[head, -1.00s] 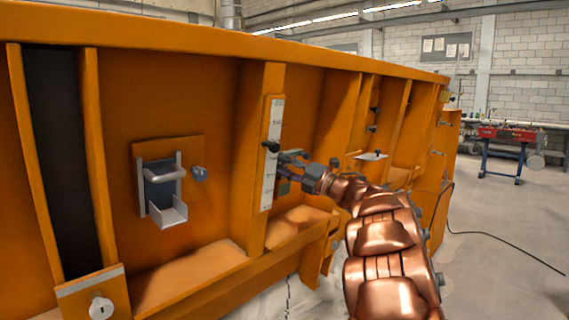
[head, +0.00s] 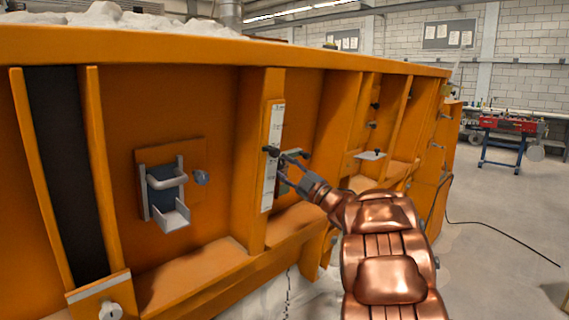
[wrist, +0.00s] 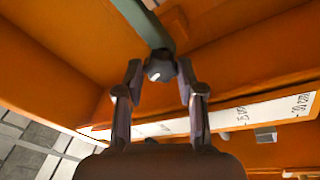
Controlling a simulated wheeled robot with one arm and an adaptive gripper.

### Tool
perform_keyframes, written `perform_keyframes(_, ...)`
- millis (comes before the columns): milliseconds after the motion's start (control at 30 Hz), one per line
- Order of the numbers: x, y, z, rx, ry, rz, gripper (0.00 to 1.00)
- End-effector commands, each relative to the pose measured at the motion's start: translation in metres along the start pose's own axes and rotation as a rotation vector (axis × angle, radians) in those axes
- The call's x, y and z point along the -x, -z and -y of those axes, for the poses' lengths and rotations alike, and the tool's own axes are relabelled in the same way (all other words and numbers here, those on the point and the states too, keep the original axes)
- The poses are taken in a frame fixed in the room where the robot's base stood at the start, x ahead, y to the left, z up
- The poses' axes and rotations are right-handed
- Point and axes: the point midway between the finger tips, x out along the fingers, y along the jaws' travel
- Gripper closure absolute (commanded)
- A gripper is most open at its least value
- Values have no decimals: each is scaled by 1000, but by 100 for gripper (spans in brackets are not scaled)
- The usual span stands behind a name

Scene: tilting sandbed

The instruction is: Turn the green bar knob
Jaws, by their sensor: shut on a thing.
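In the wrist view, a grey-green bar (wrist: 143,22) comes down from the top edge to a dark round end (wrist: 160,69) with a white mark; I take this to be the green bar knob. My gripper (wrist: 160,76) has one finger on each side of the round end and is shut on it. In the head view my gripper (head: 281,157) reaches the orange wall beside the white scale strip (head: 269,185). A dark knob (head: 270,151) shows at its fingertips. My fingers partly hide the contact.
Left of the strip are a grey bracket with a handle (head: 166,181) and a small blue-grey knob (head: 201,178). Orange ribs and a ledge (head: 195,276) border the spot. A small shelf (head: 370,156) stands out at right. The floor at right is mostly clear.

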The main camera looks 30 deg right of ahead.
Motion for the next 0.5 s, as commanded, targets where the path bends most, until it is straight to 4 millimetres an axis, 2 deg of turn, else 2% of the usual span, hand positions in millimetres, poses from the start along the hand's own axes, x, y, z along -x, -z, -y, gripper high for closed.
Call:
perform_keyframes(200,0,0,3,-103,-11,15,97)
perform_keyframes(500,1,-1,4,-157,-20,24,97)
